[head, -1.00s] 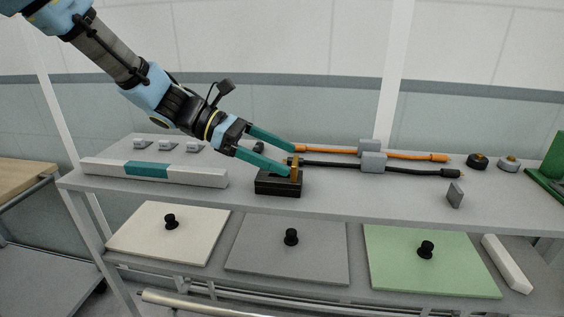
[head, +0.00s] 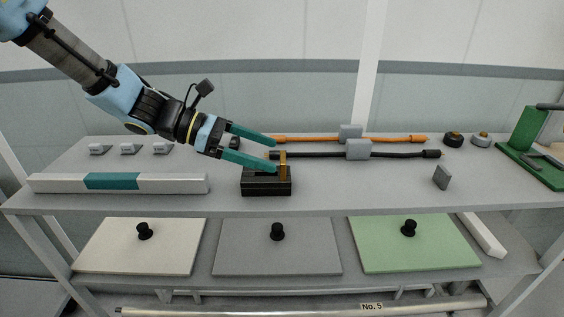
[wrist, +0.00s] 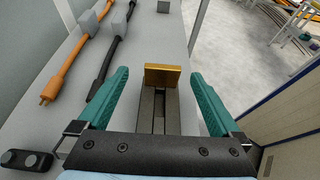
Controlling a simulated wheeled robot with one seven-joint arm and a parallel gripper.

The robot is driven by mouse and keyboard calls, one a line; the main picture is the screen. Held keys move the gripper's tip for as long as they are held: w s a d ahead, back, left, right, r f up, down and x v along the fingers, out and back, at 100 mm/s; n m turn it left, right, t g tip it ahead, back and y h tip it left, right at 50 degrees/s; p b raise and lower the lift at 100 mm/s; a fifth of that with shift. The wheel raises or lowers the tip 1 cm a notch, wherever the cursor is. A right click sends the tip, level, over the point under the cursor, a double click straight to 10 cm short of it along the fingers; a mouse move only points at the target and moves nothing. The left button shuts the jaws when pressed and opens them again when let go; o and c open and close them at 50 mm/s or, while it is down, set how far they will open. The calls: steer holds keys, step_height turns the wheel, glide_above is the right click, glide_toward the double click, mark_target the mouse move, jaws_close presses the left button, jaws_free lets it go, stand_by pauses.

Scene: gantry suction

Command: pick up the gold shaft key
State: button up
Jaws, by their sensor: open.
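The gold shaft key (head: 283,163) stands upright in the black slotted block (head: 266,187) on the upper shelf. In the wrist view the gold key (wrist: 162,76) is a flat gold plate at the far end of the block (wrist: 147,110). My gripper (head: 274,157) is open, with its teal fingers pointing right at the key. In the wrist view the fingers of my gripper (wrist: 155,80) lie on either side of the key, with a gap on both sides. I see no contact. The key's lower part is hidden in the block.
An orange cable (head: 300,139) and a black cable (head: 400,155) lie behind the block. A white and teal bar (head: 170,182) lies to the left. A small grey block (head: 441,177) and a green stand (head: 535,160) are to the right. Panels with black knobs fill the lower shelf.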

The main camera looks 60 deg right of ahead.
mark_target(283, 157)
steer(key=p+x, duration=0.1)
steer(key=x, duration=0.3)
steer(key=shift+s+f, duration=0.1)
steer(key=shift+s, duration=0.2)
jaws_close()
stand_by(0.6)
